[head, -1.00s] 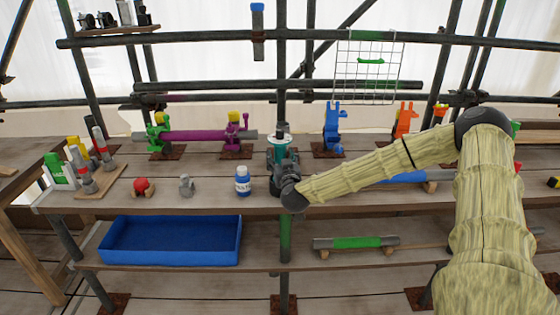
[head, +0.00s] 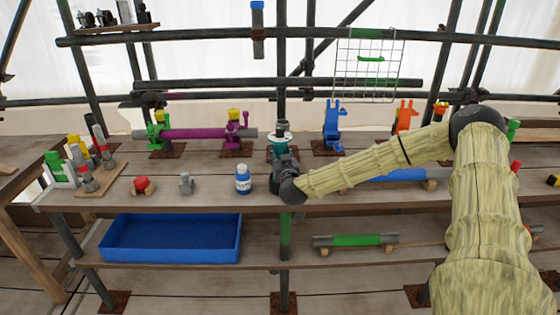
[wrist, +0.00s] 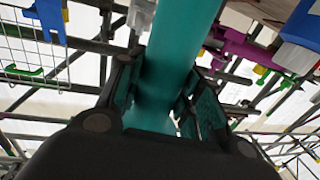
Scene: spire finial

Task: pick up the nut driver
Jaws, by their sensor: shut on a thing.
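My gripper (head: 281,158) is above the back middle of the upper shelf, seen from behind in the head view. Its fingers are shut around a teal cylinder-like thing (head: 280,150) with a pale, disc-like upper part. In the wrist view the teal thing (wrist: 178,65) runs between the two dark fingers (wrist: 165,105). I cannot tell for sure that it is the nut driver. No other thing in view shows clearly as a nut driver. My gripper hides its lower part.
The white-and-blue bottle (head: 243,181) stands just left of my gripper. Left of it are a grey fitting (head: 186,184) and a red knob (head: 141,185). Purple (head: 233,135) and blue (head: 333,128) figures stand behind. A blue tray (head: 170,258) lies on the lower shelf.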

